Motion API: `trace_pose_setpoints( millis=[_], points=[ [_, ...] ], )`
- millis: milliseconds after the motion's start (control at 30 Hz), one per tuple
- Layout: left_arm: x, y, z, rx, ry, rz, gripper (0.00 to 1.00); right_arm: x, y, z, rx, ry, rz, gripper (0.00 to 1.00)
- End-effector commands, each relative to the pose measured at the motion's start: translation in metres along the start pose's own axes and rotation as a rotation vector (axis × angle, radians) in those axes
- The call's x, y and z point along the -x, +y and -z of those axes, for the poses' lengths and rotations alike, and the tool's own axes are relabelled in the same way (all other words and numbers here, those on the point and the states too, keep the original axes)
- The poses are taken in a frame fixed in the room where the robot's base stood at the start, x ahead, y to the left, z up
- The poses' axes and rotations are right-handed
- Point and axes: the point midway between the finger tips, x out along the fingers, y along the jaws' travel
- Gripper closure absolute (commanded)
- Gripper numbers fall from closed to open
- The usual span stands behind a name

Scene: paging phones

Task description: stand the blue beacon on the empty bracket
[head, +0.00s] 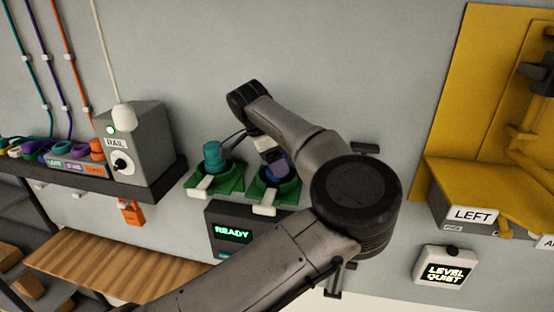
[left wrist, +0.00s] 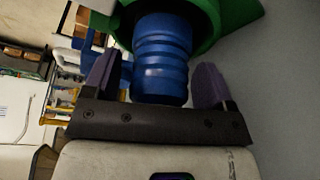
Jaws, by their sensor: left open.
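The blue beacon (head: 279,172) is at the right-hand green bracket (head: 262,190), partly hidden by my arm and gripper. In the left wrist view the ribbed blue beacon (left wrist: 161,60) reaches into the bracket's green ring (left wrist: 222,22); whether it is fully seated I cannot tell. My left gripper (head: 271,158) is open, with its purple fingers (left wrist: 158,88) on either side of the beacon and gaps showing beside it. A teal beacon (head: 213,156) stands on the left-hand green bracket (head: 230,184). My right gripper is not in view.
A grey RAIL box (head: 145,140) stands on a dark shelf (head: 160,186) at left. A READY display (head: 231,233) is below the brackets. A wooden bench (head: 110,265) lies lower left. A yellow fixture (head: 455,110) and a LEVEL QUIET sign (head: 445,270) are at right.

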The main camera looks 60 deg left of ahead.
Motion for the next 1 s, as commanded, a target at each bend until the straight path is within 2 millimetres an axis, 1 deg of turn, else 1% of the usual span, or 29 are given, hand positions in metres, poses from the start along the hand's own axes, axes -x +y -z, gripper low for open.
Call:
trace_pose_setpoints(
  millis=[133, 200, 267, 433, 600, 700, 833, 1000],
  points=[
    [0.005, 0.000, 0.002, 0.000, 0.000, 0.000, 0.22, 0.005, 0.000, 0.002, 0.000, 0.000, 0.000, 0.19],
    [0.008, -0.001, 0.001, -0.001, 0.002, 0.001, 0.22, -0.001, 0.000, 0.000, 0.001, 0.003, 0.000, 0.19],
    [0.017, -0.001, 0.000, -0.001, 0.004, 0.002, 0.22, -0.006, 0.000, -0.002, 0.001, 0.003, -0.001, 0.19],
    [0.049, -0.001, -0.001, 0.000, 0.004, 0.003, 0.22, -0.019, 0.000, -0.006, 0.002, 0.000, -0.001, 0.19],
    [0.081, -0.001, 0.000, 0.000, 0.003, 0.003, 0.22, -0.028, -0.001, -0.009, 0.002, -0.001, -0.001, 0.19],
    [0.096, 0.000, 0.000, 0.000, 0.003, 0.001, 0.22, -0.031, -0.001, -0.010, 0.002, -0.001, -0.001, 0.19],
    [0.111, -0.001, 0.000, 0.001, 0.002, 0.001, 0.22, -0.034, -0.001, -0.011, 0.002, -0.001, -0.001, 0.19],
    [0.121, 0.000, 0.001, 0.000, 0.001, 0.000, 0.22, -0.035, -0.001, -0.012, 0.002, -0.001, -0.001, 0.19]
  ],
)
